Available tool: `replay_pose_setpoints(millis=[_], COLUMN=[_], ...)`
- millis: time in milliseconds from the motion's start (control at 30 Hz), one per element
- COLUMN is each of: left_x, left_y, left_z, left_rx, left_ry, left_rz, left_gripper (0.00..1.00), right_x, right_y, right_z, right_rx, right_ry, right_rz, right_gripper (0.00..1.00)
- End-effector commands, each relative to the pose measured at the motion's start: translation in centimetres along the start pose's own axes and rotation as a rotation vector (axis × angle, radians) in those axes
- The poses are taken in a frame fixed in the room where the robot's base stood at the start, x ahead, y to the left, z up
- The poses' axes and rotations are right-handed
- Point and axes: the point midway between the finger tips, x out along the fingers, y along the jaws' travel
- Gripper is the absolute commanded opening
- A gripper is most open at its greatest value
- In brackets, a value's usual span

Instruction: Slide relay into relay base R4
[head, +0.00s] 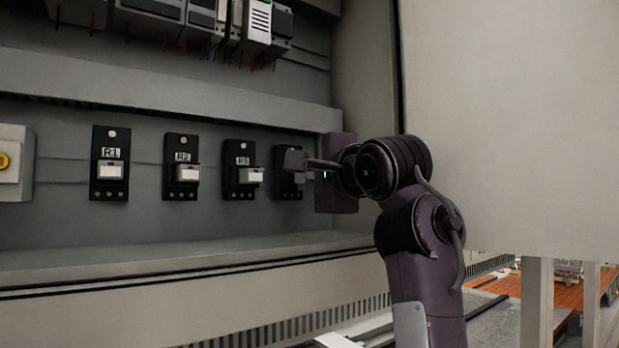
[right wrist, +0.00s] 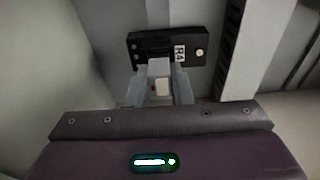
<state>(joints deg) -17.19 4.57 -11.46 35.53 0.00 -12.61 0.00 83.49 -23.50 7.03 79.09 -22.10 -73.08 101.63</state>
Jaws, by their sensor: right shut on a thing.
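The relay base R4 (right wrist: 187,70) is a black block with a white R4 label, at the top centre of the right wrist view. In the head view the base (head: 284,186) is partly hidden behind my right gripper (head: 298,163). In the right wrist view my right gripper (right wrist: 163,92) is shut on the relay (right wrist: 162,87), a small pale block between the two grey fingers. The relay is at the lower front of the base; I cannot tell whether it is seated in it. My left gripper is not in view.
Bases R1 (head: 109,150), R2 (head: 181,155) and R3 (head: 239,160) stand in a row to the left, each with a pale relay. A grey ledge (head: 170,255) runs below them. A large pale panel (head: 520,120) stands at the right.

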Motion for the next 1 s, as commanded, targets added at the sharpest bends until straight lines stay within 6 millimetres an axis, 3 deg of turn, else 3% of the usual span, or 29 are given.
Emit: replay_pose_setpoints(millis=[1000], left_x=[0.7], left_y=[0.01], left_z=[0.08], left_rx=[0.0], left_ry=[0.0], left_rz=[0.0], left_gripper=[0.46], right_x=[-0.36], right_y=[0.1], right_z=[0.05], right_rx=[-0.001], right_ry=[0.0], right_rz=[-0.001], right_gripper=[0.0])
